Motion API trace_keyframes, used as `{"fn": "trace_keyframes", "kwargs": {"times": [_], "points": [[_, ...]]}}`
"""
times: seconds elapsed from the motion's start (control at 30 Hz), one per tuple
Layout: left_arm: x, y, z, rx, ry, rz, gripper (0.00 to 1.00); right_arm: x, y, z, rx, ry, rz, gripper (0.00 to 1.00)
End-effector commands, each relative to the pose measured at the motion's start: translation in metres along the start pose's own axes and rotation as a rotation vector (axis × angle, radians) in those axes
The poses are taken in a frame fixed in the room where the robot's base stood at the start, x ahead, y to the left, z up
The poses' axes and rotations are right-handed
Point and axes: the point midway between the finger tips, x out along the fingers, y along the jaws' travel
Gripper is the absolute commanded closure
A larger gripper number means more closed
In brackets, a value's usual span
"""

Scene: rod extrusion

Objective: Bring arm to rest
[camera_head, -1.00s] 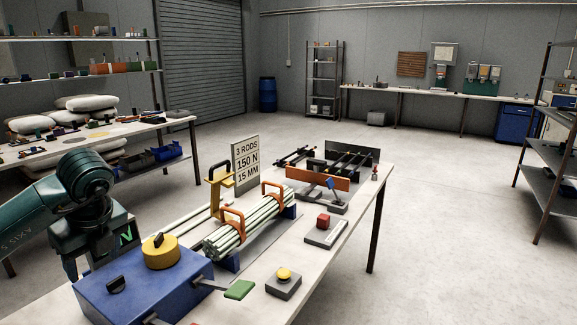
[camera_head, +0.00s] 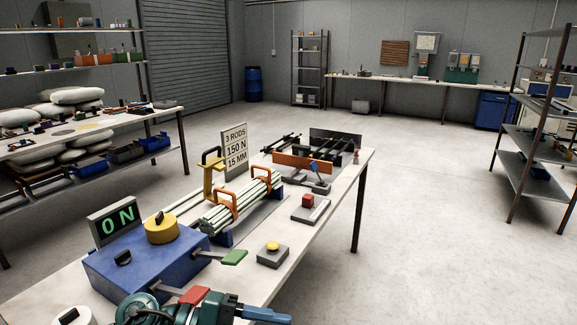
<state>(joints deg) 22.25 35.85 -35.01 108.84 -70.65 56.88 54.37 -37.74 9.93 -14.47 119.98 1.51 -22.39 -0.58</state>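One of my arms, dark teal and seemingly the left, shows low at the bottom edge, just in front of the blue control box (camera_head: 150,263). Its blue end part, which looks like my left gripper (camera_head: 264,315), points right and is cut by the frame edge; its fingers cannot be made out. I see nothing held. My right gripper is not in view. A bundle of pale rods (camera_head: 238,207) in orange clamps lies on the bench (camera_head: 325,217). A display (camera_head: 116,221) behind the box reads ON.
The box carries a yellow knob (camera_head: 160,228), a green paddle (camera_head: 234,257) and a red paddle (camera_head: 194,296). A yellow button unit (camera_head: 272,255) and a red-topped block (camera_head: 310,207) stand on the bench. A sign (camera_head: 235,152) stands behind the rods.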

Motion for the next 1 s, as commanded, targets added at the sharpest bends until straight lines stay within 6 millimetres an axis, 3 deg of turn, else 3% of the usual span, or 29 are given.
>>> {"fn": "trace_keyframes", "kwargs": {"times": [0.03,0.13,0.27,0.37,0.43,0.5,0.63,0.7,0.8,1.0], "points": [[0.008,-0.010,-0.010,-0.056,0.029,-0.172,0.40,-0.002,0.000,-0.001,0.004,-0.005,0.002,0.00],[0.004,-0.028,-0.009,-0.184,-0.006,-0.509,0.40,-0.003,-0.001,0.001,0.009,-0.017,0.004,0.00],[-0.023,-0.016,0.020,-0.436,-0.193,-0.862,0.40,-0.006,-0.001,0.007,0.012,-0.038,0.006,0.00],[-0.047,0.030,0.047,-0.687,-0.413,-1.033,0.40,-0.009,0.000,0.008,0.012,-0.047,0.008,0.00],[-0.060,0.078,0.058,-0.879,-0.579,-1.087,0.40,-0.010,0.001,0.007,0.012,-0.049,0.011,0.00],[-0.066,0.126,0.060,-1.048,-0.716,-1.091,0.40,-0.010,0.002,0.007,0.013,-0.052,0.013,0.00],[-0.068,0.194,0.048,-1.282,-0.880,-1.042,0.40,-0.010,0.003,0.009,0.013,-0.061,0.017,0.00],[-0.067,0.216,0.040,-1.364,-0.929,-1.012,0.40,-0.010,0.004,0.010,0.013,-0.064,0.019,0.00],[-0.065,0.235,0.033,-1.428,-0.966,-0.981,0.40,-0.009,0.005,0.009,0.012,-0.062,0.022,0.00],[-0.064,0.240,0.031,-1.447,-0.975,-0.971,0.40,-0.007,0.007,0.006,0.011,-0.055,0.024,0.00]]}}
